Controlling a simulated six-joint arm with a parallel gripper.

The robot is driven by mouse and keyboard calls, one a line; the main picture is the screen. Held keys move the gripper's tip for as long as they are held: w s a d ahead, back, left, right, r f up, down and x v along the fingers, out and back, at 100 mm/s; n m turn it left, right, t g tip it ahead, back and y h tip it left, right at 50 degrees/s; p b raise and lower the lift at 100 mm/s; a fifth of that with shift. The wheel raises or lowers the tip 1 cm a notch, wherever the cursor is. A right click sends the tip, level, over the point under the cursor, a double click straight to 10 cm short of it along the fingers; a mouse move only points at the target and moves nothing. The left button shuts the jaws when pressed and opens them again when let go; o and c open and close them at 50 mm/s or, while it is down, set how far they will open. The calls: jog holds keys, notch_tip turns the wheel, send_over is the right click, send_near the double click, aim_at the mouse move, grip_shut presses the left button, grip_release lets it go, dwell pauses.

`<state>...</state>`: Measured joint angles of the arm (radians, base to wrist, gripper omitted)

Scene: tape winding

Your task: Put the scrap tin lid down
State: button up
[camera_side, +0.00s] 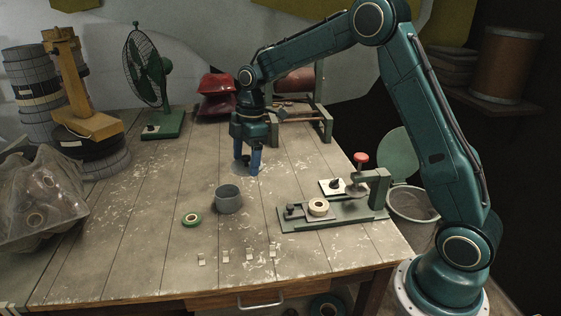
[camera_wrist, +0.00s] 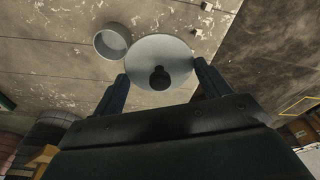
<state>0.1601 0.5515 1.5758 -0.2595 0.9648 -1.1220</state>
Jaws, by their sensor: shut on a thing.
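The scrap tin lid (camera_wrist: 152,49) is a pale grey disc with a dark knob, seen between my fingers in the wrist view. My gripper (camera_side: 247,170) is shut on the lid, with a fingertip at each side of its rim. It points down, low over the table behind the tin. Only a sliver of the lid shows in the side view; I cannot tell whether it touches the table. The grey scrap tin (camera_side: 228,200) stands open and upright in front of my gripper, and it also shows beside the lid in the wrist view (camera_wrist: 112,41).
Several small pale pieces (camera_side: 225,257) lie near the front edge. A green winding fixture (camera_side: 335,212) with a cream roll stands at right. A fan (camera_side: 150,80) stands at the back. The table left of my gripper is clear.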

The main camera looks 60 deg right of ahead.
aim_at(250, 226)
jog(key=shift+s+f, duration=0.1)
notch_tip(250, 226, down, 20)
jog(key=shift+r, duration=0.1)
dwell(1.1)
jog(key=o, duration=1)
jog(key=shift+c, duration=0.2)
notch_tip(250, 226, up, 12)
jog(key=d, duration=0.1)
jog(key=shift+s+d, duration=0.3)
jog(key=shift+s, duration=0.05)
dwell(0.3)
